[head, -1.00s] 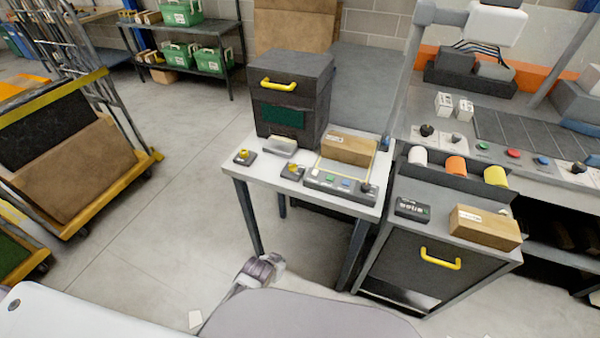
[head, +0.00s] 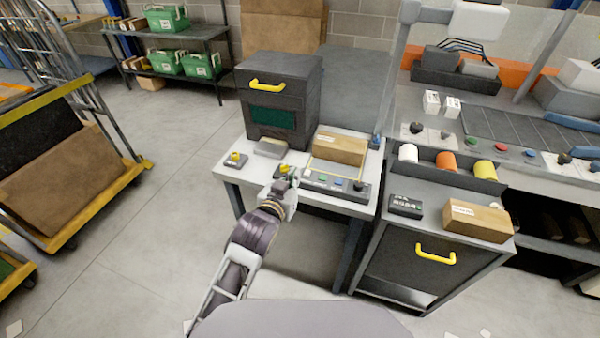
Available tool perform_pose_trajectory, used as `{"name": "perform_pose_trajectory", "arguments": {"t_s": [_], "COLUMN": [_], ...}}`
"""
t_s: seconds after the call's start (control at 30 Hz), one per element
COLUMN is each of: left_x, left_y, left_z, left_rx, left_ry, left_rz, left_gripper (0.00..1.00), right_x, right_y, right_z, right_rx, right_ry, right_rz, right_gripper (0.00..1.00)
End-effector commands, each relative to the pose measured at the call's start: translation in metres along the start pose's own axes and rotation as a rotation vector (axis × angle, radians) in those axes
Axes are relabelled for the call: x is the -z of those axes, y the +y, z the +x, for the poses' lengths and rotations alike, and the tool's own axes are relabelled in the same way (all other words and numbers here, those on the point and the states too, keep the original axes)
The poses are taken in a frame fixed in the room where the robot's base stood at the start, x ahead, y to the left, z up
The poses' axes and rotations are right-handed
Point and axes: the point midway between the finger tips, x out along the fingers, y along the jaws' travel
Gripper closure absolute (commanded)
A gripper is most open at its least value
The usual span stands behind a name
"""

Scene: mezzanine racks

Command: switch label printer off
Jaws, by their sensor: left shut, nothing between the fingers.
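A dark box-shaped machine with a yellow handle and a green panel, seemingly the label printer (head: 282,94), stands on the white table (head: 232,174). A small switch box with a yellow knob (head: 236,159) sits at the table's left front corner. A second yellow-knobbed switch box (head: 283,170) sits to its right, partly hidden by my gripper. Which one belongs to the printer I cannot tell. My left gripper (head: 291,177) is shut and empty at the table's front edge, close to the second switch box. Whether it touches the box cannot be seen. My right gripper is not in view.
A grey button panel (head: 335,186) with green and blue buttons and a black knob lies right of my gripper. A cardboard box (head: 340,148) stands behind it. A cabinet (head: 415,262) stands at the right.

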Motion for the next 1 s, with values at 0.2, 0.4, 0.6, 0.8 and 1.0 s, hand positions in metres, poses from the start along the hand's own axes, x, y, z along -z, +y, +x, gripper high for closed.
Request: {"name": "perform_pose_trajectory", "arguments": {"t_s": [0.2, 0.4, 0.6, 0.8, 1.0], "left_x": [0.003, 0.002, 0.002, 0.002, 0.002], "left_y": [0.001, 0.001, 0.001, 0.001, 0.001], "left_z": [-0.001, 0.000, 0.006, 0.020, 0.038], "left_rx": [-0.001, -0.001, -0.001, -0.001, -0.001], "left_ry": [0.006, 0.005, 0.004, 0.003, 0.004], "left_rz": [0.000, 0.000, 0.000, 0.001, 0.000], "left_gripper": [1.00, 1.00, 1.00, 1.00, 1.00], "right_x": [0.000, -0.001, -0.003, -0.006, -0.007], "right_y": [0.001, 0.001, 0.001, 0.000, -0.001], "right_z": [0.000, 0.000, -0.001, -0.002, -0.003], "right_rx": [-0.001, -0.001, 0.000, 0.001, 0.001], "right_ry": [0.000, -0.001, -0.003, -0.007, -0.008], "right_rz": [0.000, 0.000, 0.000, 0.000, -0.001], "right_gripper": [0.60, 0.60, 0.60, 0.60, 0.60]}}
